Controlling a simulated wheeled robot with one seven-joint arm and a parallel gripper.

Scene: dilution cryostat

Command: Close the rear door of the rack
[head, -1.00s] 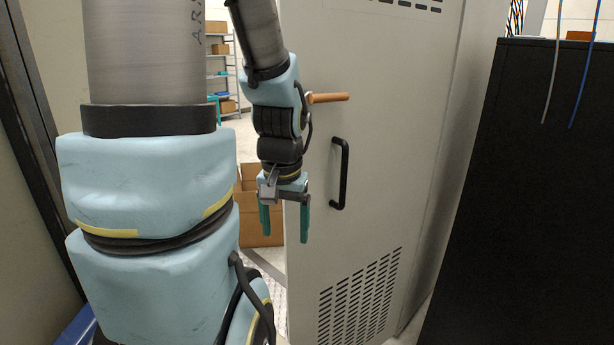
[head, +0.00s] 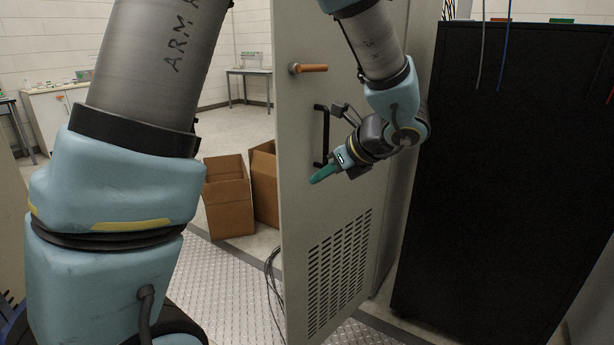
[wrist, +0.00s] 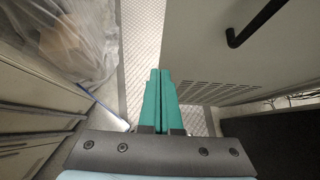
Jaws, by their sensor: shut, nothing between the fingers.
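The light grey rack door (head: 340,215) stands open in the middle of the head view, its free edge toward the left. It has a black bar handle (head: 322,135), an orange-brown lever (head: 310,68) above it and vent slots low down. My gripper (head: 316,179) is in front of the door face, just below the handle, with its green fingers pointing left. It is shut and empty; whether it touches the door I cannot tell. In the wrist view, the fingers (wrist: 158,95) lie together, and the door (wrist: 230,50) with its handle (wrist: 235,38) is to their right.
A black cabinet (head: 500,180) stands close on the right, with cables above it. Cardboard boxes (head: 229,205) sit on the floor left of the door edge, with a loose cable bundle (head: 273,280) nearby.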

